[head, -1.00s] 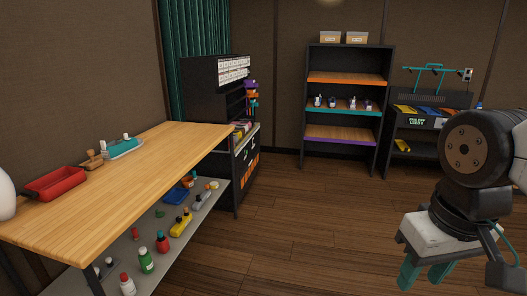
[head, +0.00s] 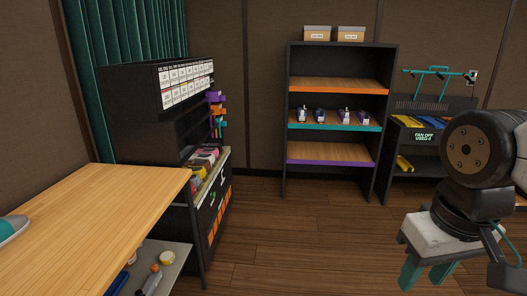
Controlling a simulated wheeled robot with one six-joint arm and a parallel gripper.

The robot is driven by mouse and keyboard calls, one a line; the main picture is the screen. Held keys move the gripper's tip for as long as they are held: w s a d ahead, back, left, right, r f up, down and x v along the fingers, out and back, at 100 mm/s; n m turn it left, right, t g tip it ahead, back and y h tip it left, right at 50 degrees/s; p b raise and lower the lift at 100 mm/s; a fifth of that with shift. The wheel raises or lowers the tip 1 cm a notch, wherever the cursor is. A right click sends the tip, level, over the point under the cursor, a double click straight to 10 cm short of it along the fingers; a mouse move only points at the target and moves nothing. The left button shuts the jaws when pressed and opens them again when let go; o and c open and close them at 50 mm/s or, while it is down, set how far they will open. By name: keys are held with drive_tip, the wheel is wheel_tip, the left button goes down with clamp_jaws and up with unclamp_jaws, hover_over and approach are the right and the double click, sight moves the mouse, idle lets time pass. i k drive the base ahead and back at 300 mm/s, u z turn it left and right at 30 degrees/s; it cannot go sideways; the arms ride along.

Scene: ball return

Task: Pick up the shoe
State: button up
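Several small white and dark blue shoes stand in a row on the teal-edged middle shelf of the black rack; one shoe (head: 344,115) is right of centre and another shoe (head: 302,114) is at the left end. I cannot tell which one the task means. My gripper (head: 425,274) is at the lower right, pointing down, with two teal fingers apart and nothing seen between them. It is well in front of the rack and away from the shoes.
A wooden workbench (head: 90,215) with a lower shelf is at the left. A black cabinet (head: 140,120) stands behind it. The shoe rack (head: 340,85) has orange, teal and purple edges. A darker stand (head: 425,140) is to its right. The wooden floor (head: 300,235) between is clear.

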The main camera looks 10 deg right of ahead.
sight(344, 113)
drive_tip(key=z, duration=0.15)
drive_tip(key=i, duration=2)
drive_tip(key=z, duration=0.25)
drive_tip(key=i, duration=2.15)
drive_tip(key=z, duration=0.05)
